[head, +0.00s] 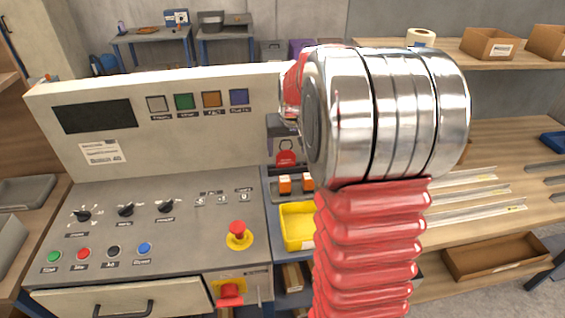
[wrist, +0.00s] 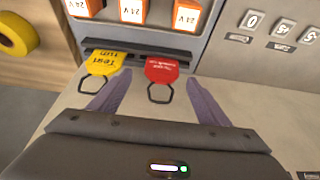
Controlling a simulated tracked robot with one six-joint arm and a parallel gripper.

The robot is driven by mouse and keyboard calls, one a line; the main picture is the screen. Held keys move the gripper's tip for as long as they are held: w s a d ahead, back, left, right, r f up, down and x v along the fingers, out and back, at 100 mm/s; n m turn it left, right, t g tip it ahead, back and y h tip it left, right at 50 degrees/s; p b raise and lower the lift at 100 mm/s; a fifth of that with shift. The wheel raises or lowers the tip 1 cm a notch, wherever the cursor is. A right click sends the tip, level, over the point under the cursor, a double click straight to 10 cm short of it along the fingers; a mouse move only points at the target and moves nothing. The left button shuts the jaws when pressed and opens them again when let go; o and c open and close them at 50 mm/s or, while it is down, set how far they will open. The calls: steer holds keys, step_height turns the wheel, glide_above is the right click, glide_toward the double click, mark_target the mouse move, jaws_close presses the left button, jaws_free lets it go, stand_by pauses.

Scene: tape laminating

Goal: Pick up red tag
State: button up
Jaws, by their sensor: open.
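The red tag (wrist: 162,68) sits in a dark slotted rack (wrist: 140,52) in the wrist view, its dark wire loop (wrist: 159,93) pointing toward my gripper (wrist: 158,77). My gripper is open, with one purple-grey finger on each side of the red tag and its loop. Nothing is held. The left finger lies close to the yellow tag's loop; I cannot tell if they touch. In the head view the red tag (head: 285,158) shows just left of my arm, which hides most of the gripper.
A yellow tag (wrist: 103,63) stands left of the red one in the same rack. Orange 24 V blocks (wrist: 131,10) lie just beyond the rack. In the head view, the control console (head: 150,215) is on the left, with a yellow bin (head: 297,228) beside it.

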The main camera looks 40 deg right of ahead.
mark_target(286, 153)
steer(key=shift+x, duration=2.6)
steer(key=shift+a, duration=0.2)
steer(key=c, duration=1.2)
steer(key=shift+r, duration=0.15)
step_height(286, 153, up, 10)
steer(key=shift+f, duration=0.1)
